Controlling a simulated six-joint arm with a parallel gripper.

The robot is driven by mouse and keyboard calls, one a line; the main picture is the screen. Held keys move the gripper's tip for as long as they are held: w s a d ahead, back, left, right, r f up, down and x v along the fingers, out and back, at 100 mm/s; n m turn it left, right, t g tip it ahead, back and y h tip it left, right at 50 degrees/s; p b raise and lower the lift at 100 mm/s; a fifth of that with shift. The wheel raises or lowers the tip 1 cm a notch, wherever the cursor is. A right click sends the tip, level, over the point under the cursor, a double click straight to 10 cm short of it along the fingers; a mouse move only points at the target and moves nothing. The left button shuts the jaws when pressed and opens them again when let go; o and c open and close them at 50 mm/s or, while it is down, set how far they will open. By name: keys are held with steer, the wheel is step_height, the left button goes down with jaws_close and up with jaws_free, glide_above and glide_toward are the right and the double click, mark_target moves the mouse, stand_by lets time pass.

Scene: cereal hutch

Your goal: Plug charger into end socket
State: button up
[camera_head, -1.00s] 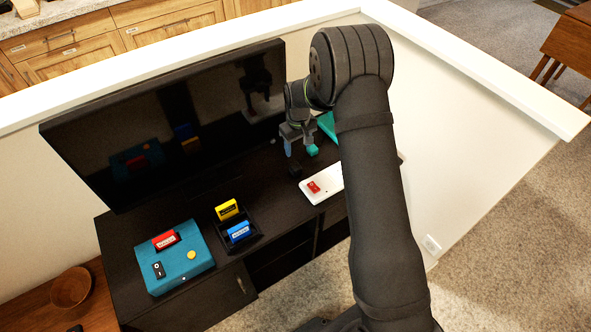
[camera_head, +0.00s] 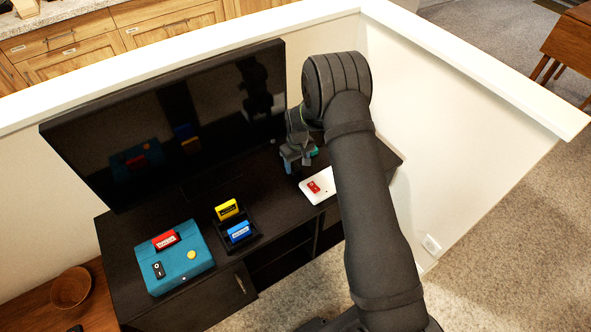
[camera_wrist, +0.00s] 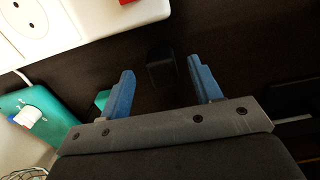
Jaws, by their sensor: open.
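The white power strip (camera_head: 314,188) lies on the dark cabinet top, with a red switch. In the wrist view one end of the strip (camera_wrist: 70,38) fills the upper left, with a round two-hole socket (camera_wrist: 28,17) facing up. A small black block, which looks like the charger (camera_wrist: 160,74), stands on the dark top beside the strip. My gripper (camera_wrist: 162,65) is open, its two blue fingers on either side of the block with gaps to both. In the head view my gripper (camera_head: 298,170) is just behind the strip and hides the block.
A teal holder (camera_wrist: 22,104) with a white plug-like piece is left in the wrist view. A large black screen (camera_head: 170,120) stands behind. A teal box (camera_head: 172,270) and a black tray (camera_head: 252,238) with yellow and blue blocks are to the left.

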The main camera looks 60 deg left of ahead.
mark_target(297, 168)
step_height(297, 168, down, 3)
steer(key=shift+f, duration=0.15)
steer(key=c, duration=1.1)
steer(key=shift+a+r, duration=0.1)
steer(key=shift+r, duration=0.5)
steer(key=r, duration=0.3)
steer(key=shift+w+d+r, duration=0.25)
steer(key=shift+d+r, duration=0.05)
steer(key=shift+d, duration=0.05)
steer(key=w+d+r, duration=0.2)
steer(key=d, duration=0.1)
steer(key=w+d+r, duration=0.4)
steer(key=d, duration=0.1)
steer(key=shift+w+d+r, duration=0.15)
steer(key=shift+w+d, duration=0.15)
